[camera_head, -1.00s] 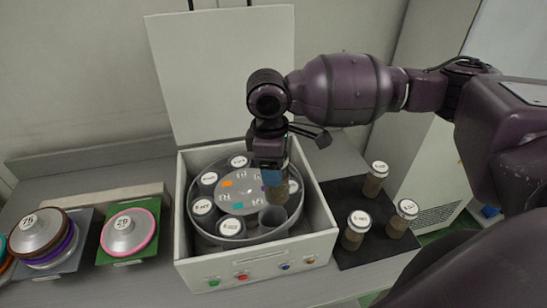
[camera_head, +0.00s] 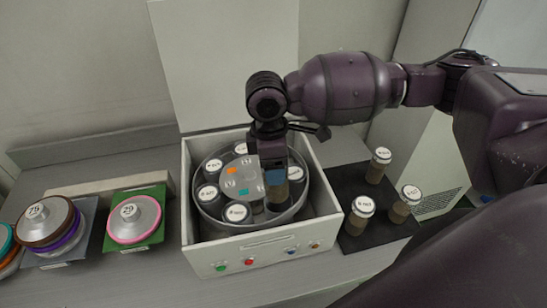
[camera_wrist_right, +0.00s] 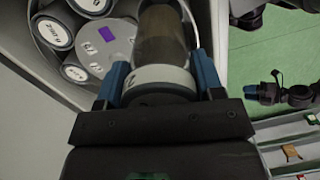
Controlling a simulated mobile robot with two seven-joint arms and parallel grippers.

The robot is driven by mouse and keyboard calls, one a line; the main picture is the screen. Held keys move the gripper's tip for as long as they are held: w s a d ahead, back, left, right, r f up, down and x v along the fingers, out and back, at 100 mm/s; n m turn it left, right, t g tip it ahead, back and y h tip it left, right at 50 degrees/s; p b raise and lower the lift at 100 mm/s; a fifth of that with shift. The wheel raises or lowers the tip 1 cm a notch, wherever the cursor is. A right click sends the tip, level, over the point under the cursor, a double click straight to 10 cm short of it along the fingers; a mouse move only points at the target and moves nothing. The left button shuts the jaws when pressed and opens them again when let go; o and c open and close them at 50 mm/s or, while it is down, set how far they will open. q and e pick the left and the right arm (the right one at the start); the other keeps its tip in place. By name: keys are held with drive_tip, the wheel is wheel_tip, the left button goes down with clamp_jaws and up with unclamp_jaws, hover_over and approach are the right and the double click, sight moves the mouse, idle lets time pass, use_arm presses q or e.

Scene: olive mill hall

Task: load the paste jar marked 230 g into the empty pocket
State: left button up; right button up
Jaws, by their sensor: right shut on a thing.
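My right gripper (camera_head: 272,176) is shut on a paste jar (camera_head: 276,192) and holds it upright over the front right of the round grey rotor (camera_head: 204,206) in the white machine. In the right wrist view the blue fingers grip the jar's white lid, and the brown body (camera_wrist_right: 162,36) points into the machine. The lid's mark cannot be read. Several white-lidded jars, such as one at the front (camera_head: 237,213), sit in rotor pockets. The pocket beneath the held jar is largely hidden, so I cannot tell how far the jar is in.
The white machine box (camera_head: 264,252) has its lid (camera_head: 228,65) raised behind the rotor, and its walls stand close around it. Three jars stand on a black mat (camera_head: 350,181) to the right. Labelled discs (camera_head: 134,216) lie on pads to the left.

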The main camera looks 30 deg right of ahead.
sight(276, 187)
drive_tip(key=shift+s+f+b, duration=0.15)
drive_tip(key=shift+f+b, duration=0.15)
drive_tip(key=shift+f, duration=1.4)
drive_tip(key=shift+d+f+b, duration=0.1)
drive_tip(key=shift+f+b, duration=0.45)
drive_tip(key=shift+b, duration=0.2)
drive_tip(key=shift+f+b, duration=0.5)
drive_tip(key=shift+b, duration=0.15)
drive_tip(key=shift+s+f, duration=0.1)
drive_tip(key=shift+f, duration=0.2)
use_arm(q)
drive_tip(key=shift+f+x, duration=0.2)
drive_tip(key=shift+x, duration=0.8)
use_arm(e)
drive_tip(key=shift+f, duration=0.55)
use_arm(q)
drive_tip(key=shift+s, duration=0.15)
use_arm(e)
drive_tip(key=shift+f, duration=0.1)
